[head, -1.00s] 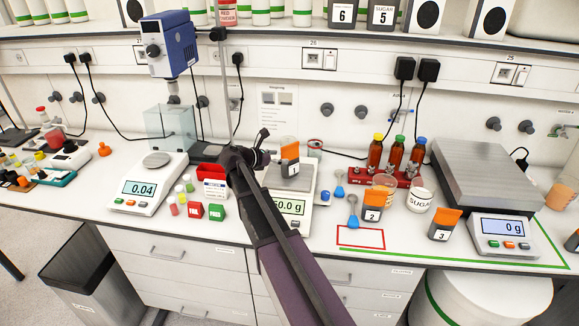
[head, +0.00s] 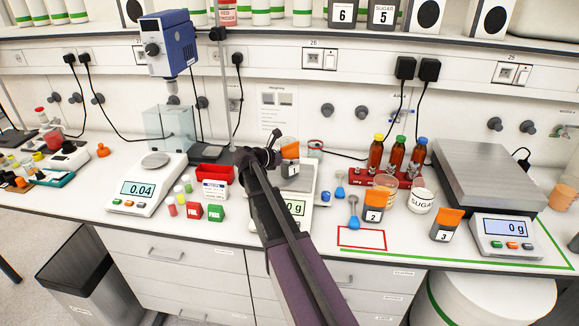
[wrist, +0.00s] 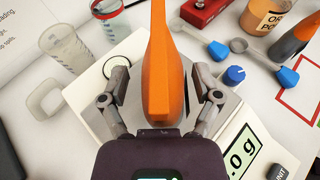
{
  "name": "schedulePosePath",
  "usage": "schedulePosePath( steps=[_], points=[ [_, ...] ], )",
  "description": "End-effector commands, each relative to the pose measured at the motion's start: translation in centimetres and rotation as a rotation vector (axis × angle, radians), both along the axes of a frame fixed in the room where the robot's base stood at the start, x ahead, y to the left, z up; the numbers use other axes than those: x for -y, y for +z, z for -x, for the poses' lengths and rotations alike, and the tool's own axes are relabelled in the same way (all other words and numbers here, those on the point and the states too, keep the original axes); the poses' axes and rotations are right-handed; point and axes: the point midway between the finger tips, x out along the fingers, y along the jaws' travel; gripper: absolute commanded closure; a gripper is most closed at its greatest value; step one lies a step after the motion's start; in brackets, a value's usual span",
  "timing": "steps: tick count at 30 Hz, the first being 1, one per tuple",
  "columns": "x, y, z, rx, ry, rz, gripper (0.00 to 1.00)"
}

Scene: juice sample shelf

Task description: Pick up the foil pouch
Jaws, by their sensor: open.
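An orange-topped dark foil pouch labelled 1 (head: 291,165) stands on the pan of the middle balance (head: 304,200), partly hidden by my arm. In the wrist view the pouch (wrist: 162,75) is seen from above as a narrow orange wedge between my fingers. My gripper (wrist: 160,88) is open, with one finger on each side of the pouch and a visible gap on both sides. In the head view my gripper (head: 270,147) is beside the pouch's left side. The balance display is partly covered by my arm.
Pouch 2 (head: 374,207) and pouch 3 (head: 446,224) stand to the right. Blue scoops (head: 353,211), a sugar cup (head: 421,201) and a red rack (head: 386,180) of bottles are nearby. A red tray (head: 215,174) lies left. A clear beaker (wrist: 63,48) stands close by in the wrist view.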

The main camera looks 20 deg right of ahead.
Motion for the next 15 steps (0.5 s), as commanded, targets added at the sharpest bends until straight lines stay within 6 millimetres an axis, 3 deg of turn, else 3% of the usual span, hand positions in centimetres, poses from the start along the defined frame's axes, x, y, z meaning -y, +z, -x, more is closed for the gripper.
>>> schedulePosePath(
  steps=[3, 11, 15],
  points=[
    [-0.01, 0.0, 0.0, 0.0, 0.0, 0.0, 0.22],
    [-0.01, -0.01, 0.0, 0.0, 0.0, 0.0, 0.99],
    [-0.01, 0.0, 0.0, 0.0, 0.0, 0.0, 1.0]
  ],
)
